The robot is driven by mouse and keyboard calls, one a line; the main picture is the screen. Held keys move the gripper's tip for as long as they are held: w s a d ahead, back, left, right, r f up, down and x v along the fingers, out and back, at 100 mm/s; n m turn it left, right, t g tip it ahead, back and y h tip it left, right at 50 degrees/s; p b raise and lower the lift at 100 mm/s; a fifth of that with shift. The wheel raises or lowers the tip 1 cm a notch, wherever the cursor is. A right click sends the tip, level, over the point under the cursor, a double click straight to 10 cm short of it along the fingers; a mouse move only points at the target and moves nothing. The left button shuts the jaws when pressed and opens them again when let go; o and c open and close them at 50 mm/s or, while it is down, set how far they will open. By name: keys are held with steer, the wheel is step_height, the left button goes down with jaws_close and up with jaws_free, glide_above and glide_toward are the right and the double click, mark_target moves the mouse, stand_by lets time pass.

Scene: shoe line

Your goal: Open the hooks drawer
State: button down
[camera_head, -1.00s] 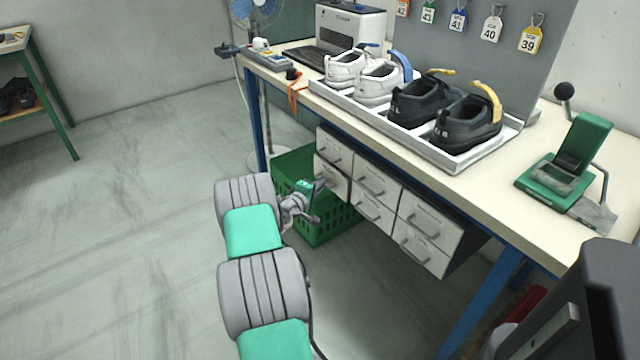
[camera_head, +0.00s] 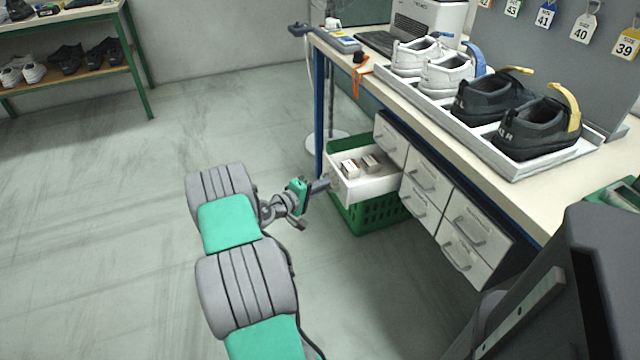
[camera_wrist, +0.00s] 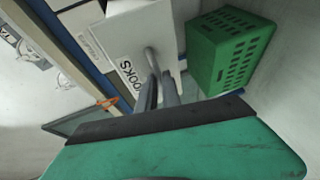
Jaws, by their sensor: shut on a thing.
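The hooks drawer (camera_head: 376,190) is the lower left drawer of the white unit under the bench. It stands pulled out, and small boxes (camera_head: 350,168) show inside it. In the wrist view its white front (camera_wrist: 125,40) carries a label with "OOKS" readable. My gripper (camera_head: 326,184) is at the drawer's front, with the arm reaching in from the left. In the wrist view my gripper's fingers (camera_wrist: 159,82) are shut on the drawer handle (camera_wrist: 151,58). The fingers hide part of the handle.
The other drawers (camera_head: 427,180) are shut. A green crate (camera_head: 380,217) stands on the floor below the open drawer. The bench above holds a tray (camera_head: 470,137) with white and black shoes. A blue bench leg (camera_head: 319,110) is behind the drawer.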

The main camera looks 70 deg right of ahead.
steer(key=shift+w+r, duration=0.1)
steer(key=c, duration=1.5)
jaws_free()
steer(key=shift+a, duration=0.15)
steer(key=p+v, duration=0.1)
steer(key=v, duration=0.6)
steer(key=shift+w+a, duration=0.15)
steer(key=shift+a, duration=0.1)
